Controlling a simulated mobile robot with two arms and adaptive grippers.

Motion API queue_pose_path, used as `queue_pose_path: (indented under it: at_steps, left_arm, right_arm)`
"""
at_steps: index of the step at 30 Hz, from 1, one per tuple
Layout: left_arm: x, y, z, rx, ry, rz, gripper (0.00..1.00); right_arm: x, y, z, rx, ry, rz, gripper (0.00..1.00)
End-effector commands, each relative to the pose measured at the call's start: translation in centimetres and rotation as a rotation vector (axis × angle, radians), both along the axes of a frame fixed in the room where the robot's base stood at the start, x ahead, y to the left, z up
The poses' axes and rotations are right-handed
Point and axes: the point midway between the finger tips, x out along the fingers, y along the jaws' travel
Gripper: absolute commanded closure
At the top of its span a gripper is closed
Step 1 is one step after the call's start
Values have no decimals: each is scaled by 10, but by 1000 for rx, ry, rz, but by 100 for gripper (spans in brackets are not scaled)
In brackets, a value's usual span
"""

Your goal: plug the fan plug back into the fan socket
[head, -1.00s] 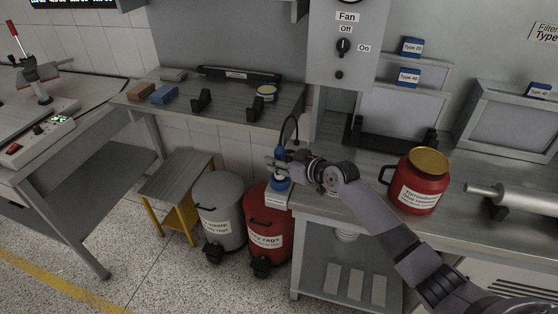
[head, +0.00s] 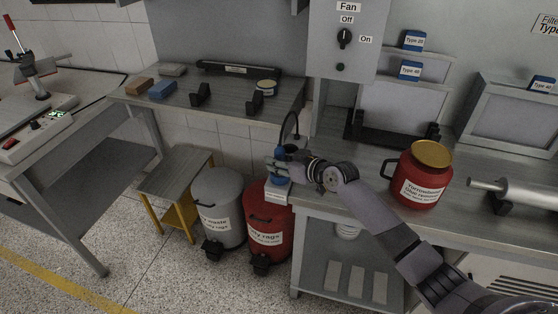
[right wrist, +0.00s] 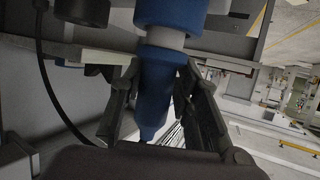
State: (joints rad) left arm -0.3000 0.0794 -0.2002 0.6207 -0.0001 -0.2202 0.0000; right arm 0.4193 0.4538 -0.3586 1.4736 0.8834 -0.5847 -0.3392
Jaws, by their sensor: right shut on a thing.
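The blue fan plug (right wrist: 157,95) is between the fingers of my right gripper (head: 273,163), which is shut on it. In the head view the plug's blue top (head: 281,153) shows just above the fingers, with a black cable (head: 291,118) arching up from it. The blue fan socket (head: 278,182) is directly below the gripper, at the left end of the right bench. In the right wrist view the socket (right wrist: 172,13) is in line with the plug, with a pale grey band between the blue parts. I cannot tell whether the plug is seated. My left gripper is not in view.
The fan switch panel (head: 346,42) is above the bench. A red canister (head: 418,180) stands right of my right forearm. A red bin (head: 267,222) and a grey bin (head: 218,212) stand below, left of the bench. A left workbench (head: 222,120) holds small items.

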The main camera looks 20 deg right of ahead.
Motion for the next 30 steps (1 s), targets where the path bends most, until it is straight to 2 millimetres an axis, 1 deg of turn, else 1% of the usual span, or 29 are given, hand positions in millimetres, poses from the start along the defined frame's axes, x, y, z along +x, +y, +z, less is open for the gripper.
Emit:
queue_pose_path:
  at_steps: [9,10,19,20,26,30]
  left_arm:
    - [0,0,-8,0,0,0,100]
    - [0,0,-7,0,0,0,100]
    - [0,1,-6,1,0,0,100]
    - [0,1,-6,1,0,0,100]
    - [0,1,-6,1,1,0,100]
    - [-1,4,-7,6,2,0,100]
  right_arm:
    - [0,0,-8,0,-1,0,100]
    - [0,0,-7,1,-2,0,68]
    - [0,0,-7,0,-1,0,48]
    - [0,0,-7,0,0,0,47]
    - [0,0,-7,0,0,0,47]
    - [-2,-2,-7,-1,2,-1,47]
